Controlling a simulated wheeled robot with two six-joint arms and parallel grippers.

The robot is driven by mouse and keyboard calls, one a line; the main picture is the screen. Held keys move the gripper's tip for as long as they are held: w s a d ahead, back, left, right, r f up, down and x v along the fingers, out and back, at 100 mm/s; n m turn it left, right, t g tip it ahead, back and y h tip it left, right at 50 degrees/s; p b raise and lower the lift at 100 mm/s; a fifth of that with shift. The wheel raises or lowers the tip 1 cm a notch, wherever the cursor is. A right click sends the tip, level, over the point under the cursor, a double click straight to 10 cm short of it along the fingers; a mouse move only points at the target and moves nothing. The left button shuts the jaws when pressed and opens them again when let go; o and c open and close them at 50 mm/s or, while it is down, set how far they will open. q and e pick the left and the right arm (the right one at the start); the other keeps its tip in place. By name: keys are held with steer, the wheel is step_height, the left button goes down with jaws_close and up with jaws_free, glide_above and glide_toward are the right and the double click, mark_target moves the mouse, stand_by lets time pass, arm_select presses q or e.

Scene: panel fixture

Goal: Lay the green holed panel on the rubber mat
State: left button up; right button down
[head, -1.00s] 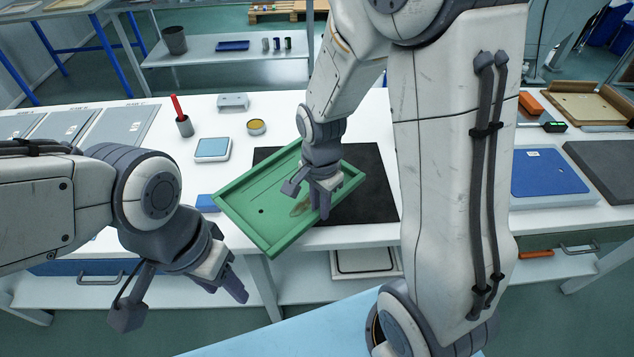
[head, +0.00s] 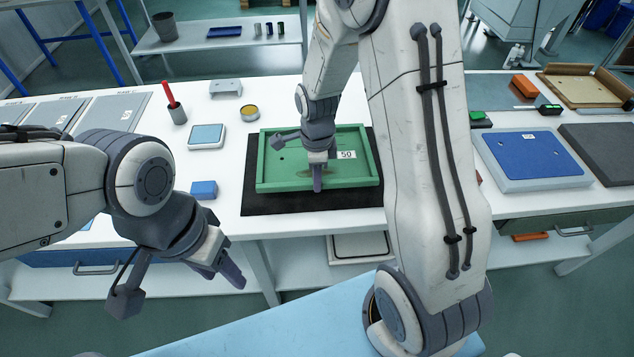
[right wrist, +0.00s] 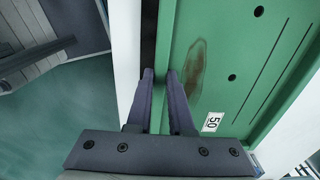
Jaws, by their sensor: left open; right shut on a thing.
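The green holed panel (head: 280,172) is a shallow green tray-like plate with a raised rim, a "50" label and a brown stain. It is over the black rubber mat (head: 300,203), roughly square to it, with mat showing along the left and front. I cannot tell whether it rests on the mat or hangs just above. My right gripper (head: 317,182) is shut on the panel's front rim. The right wrist view shows the panel's edge (right wrist: 180,55) between the two fingers (right wrist: 160,82). My left gripper (head: 228,270) is open and empty, in front of the table.
A blue block (head: 203,189) lies just left of the mat. A scale-like device (head: 207,136), a yellow-topped tin (head: 249,112) and a cup with a red stick (head: 177,113) stand behind it. A blue panel (head: 530,157) lies to the right, beyond my right arm.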

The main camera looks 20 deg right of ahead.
mark_target(317, 194)
steer(key=shift+w+d+f, duration=0.2)
steer(key=shift+w+f, duration=0.05)
steer(key=shift+w, duration=0.2)
steer(key=shift+w+d+f, duration=0.2)
steer(key=shift+w+f, duration=0.05)
steer(key=shift+w, duration=0.15)
steer(key=shift+w+f, duration=0.1)
steer(key=shift+f, duration=2)
steer(key=c, duration=0.8)
jaws_free()
